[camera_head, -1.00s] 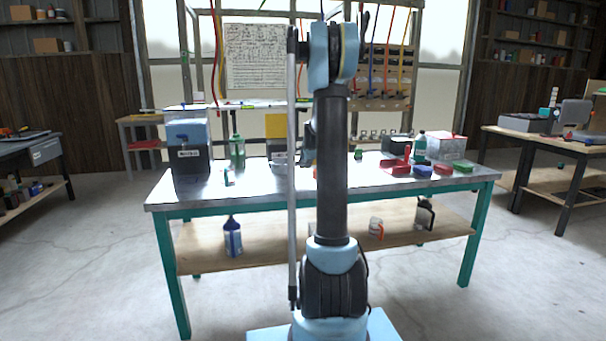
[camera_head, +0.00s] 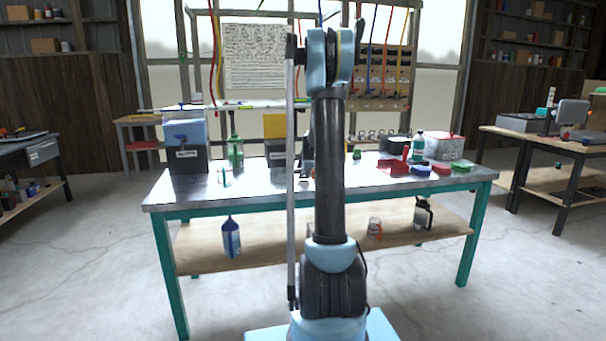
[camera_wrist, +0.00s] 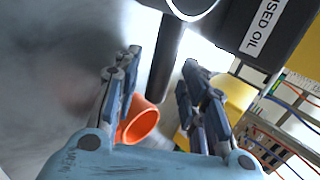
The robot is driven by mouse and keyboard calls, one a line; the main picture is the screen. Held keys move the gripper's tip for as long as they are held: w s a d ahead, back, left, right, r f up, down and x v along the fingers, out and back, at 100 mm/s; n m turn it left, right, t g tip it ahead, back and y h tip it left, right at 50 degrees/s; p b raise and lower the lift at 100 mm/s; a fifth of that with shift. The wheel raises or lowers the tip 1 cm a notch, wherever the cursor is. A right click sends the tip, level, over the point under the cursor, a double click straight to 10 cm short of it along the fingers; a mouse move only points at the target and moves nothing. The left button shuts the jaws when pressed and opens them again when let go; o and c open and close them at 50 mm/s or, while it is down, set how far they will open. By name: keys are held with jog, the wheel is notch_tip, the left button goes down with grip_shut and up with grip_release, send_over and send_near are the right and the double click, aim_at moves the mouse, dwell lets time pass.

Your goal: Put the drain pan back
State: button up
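In the wrist view, my gripper (camera_wrist: 160,62) has its two fingers spread. A dark bar (camera_wrist: 166,68), apparently the drain pan's handle, runs between them with gaps on both sides. My arm hides most of the gripper and pan in the head view.
An orange cup-like object (camera_wrist: 139,120) and a yellow object (camera_wrist: 234,98) are near the fingers. The bench's front left is mostly clear.

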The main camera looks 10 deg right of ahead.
jog(key=shift+r, duration=0.1)
jog(key=v, duration=1.1)
jog(key=s+a+n+g, duration=0.1)
jog(key=s+a+n, duration=0.15)
jog(key=s, duration=0.45)
jog(key=s+a+n+g, duration=0.1)
jog(key=s+a+n, duration=0.15)
jog(key=s, duration=0.45)
jog(key=s+a+f+n+g, duration=0.1)
jog(key=s+f+n, duration=0.3)
jog(key=s, duration=0.8)
jog(key=s+a+f+n+g, duration=0.2)
jog(key=s+a+f+n, duration=0.1)
jog(key=s, duration=0.9)
jog(key=s+a+f+n+g, duration=0.1)
jog(key=s+f+n, duration=0.5)
jog(key=s, duration=0.6)
jog(key=shift+a+f+g, duration=0.4)
jog(key=shift+a+f, duration=0.4)
jog(key=shift+a, duration=0.05)
